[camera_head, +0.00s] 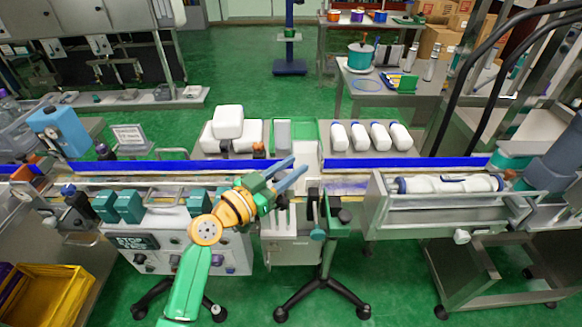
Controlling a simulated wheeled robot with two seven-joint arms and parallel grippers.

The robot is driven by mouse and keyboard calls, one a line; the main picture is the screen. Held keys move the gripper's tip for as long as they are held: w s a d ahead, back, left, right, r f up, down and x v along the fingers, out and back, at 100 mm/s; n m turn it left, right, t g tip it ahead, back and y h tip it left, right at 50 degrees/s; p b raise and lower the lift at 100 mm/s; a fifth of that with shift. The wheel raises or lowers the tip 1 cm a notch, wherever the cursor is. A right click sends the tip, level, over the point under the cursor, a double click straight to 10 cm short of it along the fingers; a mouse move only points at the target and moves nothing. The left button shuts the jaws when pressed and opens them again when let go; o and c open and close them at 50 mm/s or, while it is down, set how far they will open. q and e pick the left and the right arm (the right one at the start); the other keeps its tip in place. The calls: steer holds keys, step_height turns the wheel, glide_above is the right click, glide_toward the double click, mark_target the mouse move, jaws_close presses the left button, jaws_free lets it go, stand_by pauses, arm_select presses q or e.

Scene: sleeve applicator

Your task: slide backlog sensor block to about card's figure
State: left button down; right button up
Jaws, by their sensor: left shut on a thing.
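My left gripper (290,175) reaches in from the lower left to the conveyor's middle, in front of the blue guide rail. Its two pale blue fingers point up and right. It is shut on a small part, seemingly the backlog sensor block, which the fingers and wrist mostly hide. A white card (130,138) stands behind the rail at the left; its print is too small to read surely. My right gripper is not in view.
The blue rail (390,162) runs along the conveyor. White bottles (378,136) lie behind it at the right. Teal blocks (129,206) and a control panel (137,242) are at the front left. A metal trough (440,205) with a white cylinder is at the right.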

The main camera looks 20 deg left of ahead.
mark_target(276, 180)
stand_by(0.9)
arm_select(q)
steer(key=shift+f+b, duration=0.2)
steer(key=shift+b, duration=0.45)
steer(key=c, duration=0.6)
jaws_free()
steer(key=b+v, duration=0.2)
steer(key=v, duration=0.5)
steer(key=shift+s+r, duration=0.1)
steer(key=shift+s, duration=0.05)
